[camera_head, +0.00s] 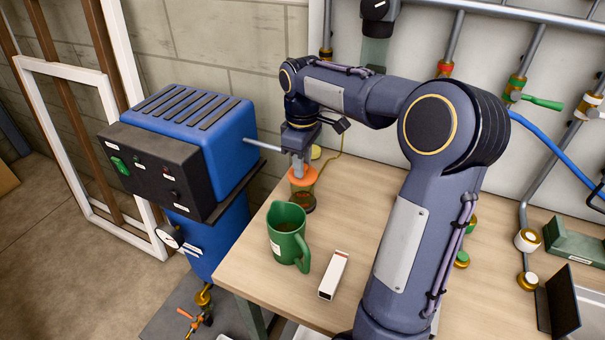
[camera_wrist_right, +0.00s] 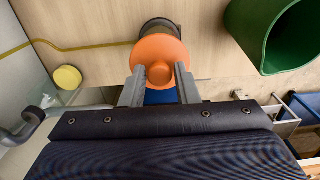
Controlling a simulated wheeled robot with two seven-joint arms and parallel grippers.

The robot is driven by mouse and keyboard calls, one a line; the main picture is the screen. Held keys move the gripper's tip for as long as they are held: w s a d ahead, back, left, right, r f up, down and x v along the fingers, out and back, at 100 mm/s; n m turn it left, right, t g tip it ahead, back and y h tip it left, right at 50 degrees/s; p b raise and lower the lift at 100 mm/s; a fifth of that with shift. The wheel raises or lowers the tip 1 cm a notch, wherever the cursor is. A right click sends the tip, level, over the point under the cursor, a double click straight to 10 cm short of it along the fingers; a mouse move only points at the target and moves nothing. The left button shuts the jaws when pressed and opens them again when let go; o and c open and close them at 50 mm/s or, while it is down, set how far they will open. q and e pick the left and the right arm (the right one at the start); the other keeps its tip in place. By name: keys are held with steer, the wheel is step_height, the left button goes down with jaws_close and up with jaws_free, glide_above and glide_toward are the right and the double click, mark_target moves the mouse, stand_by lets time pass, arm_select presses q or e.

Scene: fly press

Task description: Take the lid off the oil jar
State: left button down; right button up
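The oil jar (camera_head: 302,203) stands near the left end of the wooden table, its orange lid (camera_head: 303,175) facing up towards my right gripper (camera_head: 299,166). In the right wrist view the lid (camera_wrist_right: 160,50) is a round orange disc with a central knob, and the dark jar (camera_wrist_right: 160,25) shows partly behind it. I cannot tell whether the lid sits fully on the jar. My left gripper is not in view.
A green mug (camera_head: 287,232) stands close in front of the jar, and a small white box (camera_head: 333,274) lies right of it. A blue machine (camera_head: 195,130) stands left of the table. Pipes with valves (camera_head: 517,87) run along the back right wall. A yellow cord (camera_wrist_right: 90,46) runs behind the jar.

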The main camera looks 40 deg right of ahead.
jaws_close()
steer(key=shift+r, duration=0.5)
step_height(320, 180, up, 2)
steer(key=shift+r, duration=0.2)
steer(key=s+a+r, duration=0.8)
steer(key=a+r, duration=0.1)
steer(key=a, duration=0.2)
steer(key=shift+s+a+r+b, duration=0.2)
steer(key=shift+r+b, duration=0.1)
steer(key=shift+b, duration=0.05)
